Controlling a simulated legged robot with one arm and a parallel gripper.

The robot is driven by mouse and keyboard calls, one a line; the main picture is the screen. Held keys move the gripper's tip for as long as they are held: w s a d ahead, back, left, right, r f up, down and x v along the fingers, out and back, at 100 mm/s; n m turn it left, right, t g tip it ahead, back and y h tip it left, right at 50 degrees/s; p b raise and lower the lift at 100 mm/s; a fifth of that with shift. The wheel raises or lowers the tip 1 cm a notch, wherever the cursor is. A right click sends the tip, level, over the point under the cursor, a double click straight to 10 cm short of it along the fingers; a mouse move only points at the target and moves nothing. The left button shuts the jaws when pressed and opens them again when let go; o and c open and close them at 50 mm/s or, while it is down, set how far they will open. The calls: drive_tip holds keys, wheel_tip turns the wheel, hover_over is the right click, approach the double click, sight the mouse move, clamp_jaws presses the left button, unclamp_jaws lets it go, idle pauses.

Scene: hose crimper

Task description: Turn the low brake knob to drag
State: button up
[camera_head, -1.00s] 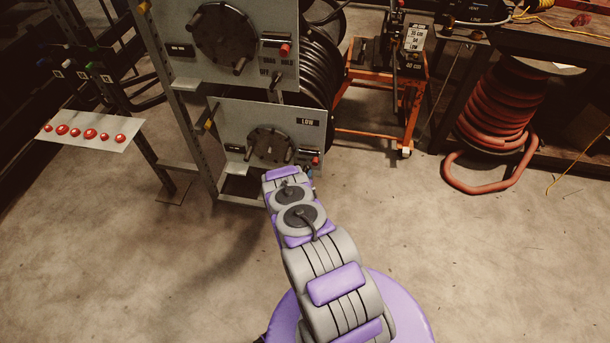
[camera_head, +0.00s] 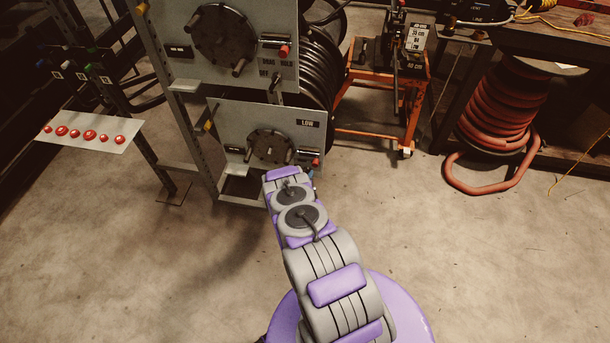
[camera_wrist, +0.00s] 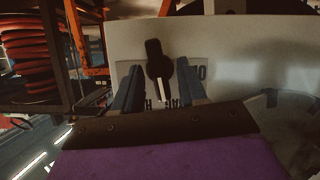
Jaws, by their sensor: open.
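The low brake knob (camera_wrist: 155,56) is black with a white pointer mark, on the light grey low panel (camera_wrist: 232,40) in the wrist view. Its white mark points toward the bottom of that picture. My gripper (camera_wrist: 160,68) is open, with one dark finger on each side of the knob and a gap visible on both sides. Printed letters on the label around the knob are partly covered by the fingers and look inverted. In the head view the low panel (camera_head: 226,122) shows its LOW label, but my arm hides the knob and my gripper.
A round black hub (camera_head: 270,146) and a red-tipped plunger (camera_head: 315,162) sit on the low panel near my arm. An upper panel (camera_head: 180,72) stands above it. An orange cart (camera_head: 375,140) and a red hose coil (camera_head: 495,115) are to the right. The front floor is clear.

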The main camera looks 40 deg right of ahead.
drive_tip(key=p+v, duration=0.4)
drive_tip(key=v, duration=1.3)
drive_tip(key=shift+s+a, duration=0.1)
drive_tip(key=shift+s, duration=0.05)
